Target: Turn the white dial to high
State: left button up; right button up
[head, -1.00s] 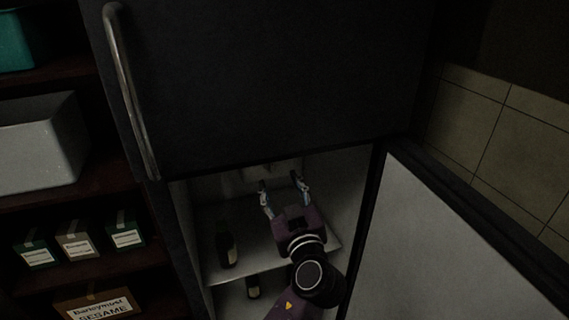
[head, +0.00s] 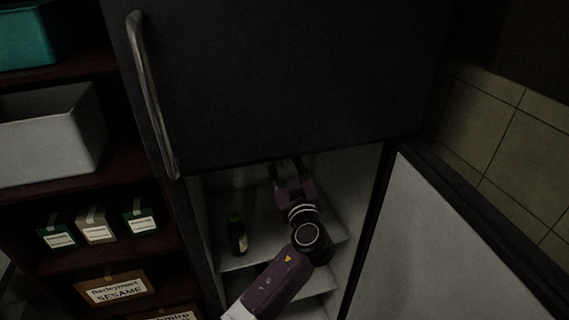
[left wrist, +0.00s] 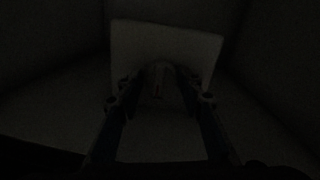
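The white dial (left wrist: 160,72) is on a pale square panel (left wrist: 195,48) at the back of the open fridge's lower compartment. A small reddish mark shows on it in the dark left wrist view. My left gripper (left wrist: 158,88) is open, with one finger on each side of the dial. I cannot tell whether the fingers touch it. In the head view my left gripper (head: 288,172) reaches deep into the compartment; its fingertips and the dial are hidden behind the upper door's lower edge. My right gripper is not in view.
A dark bottle (head: 238,234) stands on the fridge shelf (head: 255,252) left of my arm. The open lower door (head: 430,250) is at the right and the closed upper door (head: 280,80) hangs above. Shelves with boxes (head: 97,226) and a grey bin (head: 50,135) are at the left.

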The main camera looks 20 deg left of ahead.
pick_arm(q)
jog(key=c, duration=0.7)
jog(key=shift+m, duration=0.3)
jog(key=shift+m+b, duration=0.65)
jog(key=shift+m, duration=0.25)
jog(key=m, duration=0.2)
jog(key=shift+m+g, duration=0.3)
jog(key=m, duration=0.4)
jog(key=shift+r, duration=0.15)
jog(key=shift+d+m+g+p, duration=0.1)
jog(key=shift+m+g+p, duration=0.3)
jog(key=shift+m, duration=1.8)
jog(key=shift+y, duration=0.3)
